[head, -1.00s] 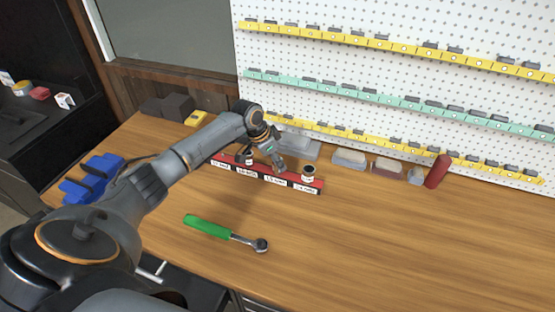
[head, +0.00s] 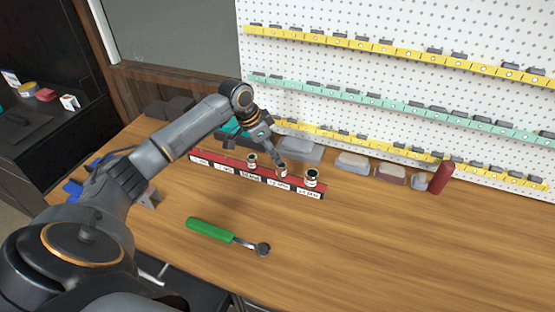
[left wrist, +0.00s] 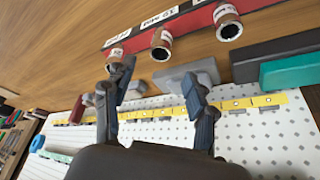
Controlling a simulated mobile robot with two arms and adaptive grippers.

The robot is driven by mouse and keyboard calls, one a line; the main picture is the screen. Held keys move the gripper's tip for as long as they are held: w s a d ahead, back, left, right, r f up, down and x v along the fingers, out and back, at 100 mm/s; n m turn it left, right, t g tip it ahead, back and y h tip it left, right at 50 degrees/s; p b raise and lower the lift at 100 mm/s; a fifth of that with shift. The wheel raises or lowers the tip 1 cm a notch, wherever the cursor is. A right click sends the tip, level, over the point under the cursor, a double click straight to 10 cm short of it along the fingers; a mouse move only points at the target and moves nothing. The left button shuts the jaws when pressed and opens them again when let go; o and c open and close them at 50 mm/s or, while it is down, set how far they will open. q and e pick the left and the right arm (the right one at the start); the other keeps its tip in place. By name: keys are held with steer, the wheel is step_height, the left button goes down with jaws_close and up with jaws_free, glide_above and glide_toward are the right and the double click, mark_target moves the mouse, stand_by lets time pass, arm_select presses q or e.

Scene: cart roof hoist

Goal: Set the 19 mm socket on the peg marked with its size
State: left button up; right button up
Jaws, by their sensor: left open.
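A red rail (head: 230,160) with white size labels lies along the back of the bench. Three chrome sockets stand on it: a left one (head: 252,160), a middle one (head: 281,170) and a right one (head: 312,177). The middle socket (left wrist: 162,42) stands upright behind a label that appears to read 19 MM (left wrist: 158,20) in the left wrist view. My left gripper (head: 277,154) is just above and behind the middle socket. Its fingers (left wrist: 158,76) are spread and empty, with the socket beyond their tips. Size marks on the sockets are not readable. My right gripper is not in view.
A green-handled ratchet (head: 211,230) lies in front of the rail. Grey blocks (head: 295,150) and a dark red cylinder (head: 441,177) stand behind and to the right. A pegboard (head: 400,75) rises at the back. The bench's right front is clear.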

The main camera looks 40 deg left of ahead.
arm_select(q)
steer(key=v, duration=0.3)
steer(key=shift+s+r, duration=0.1)
steer(key=shift+r, duration=0.25)
steer(key=shift+f, duration=0.15)
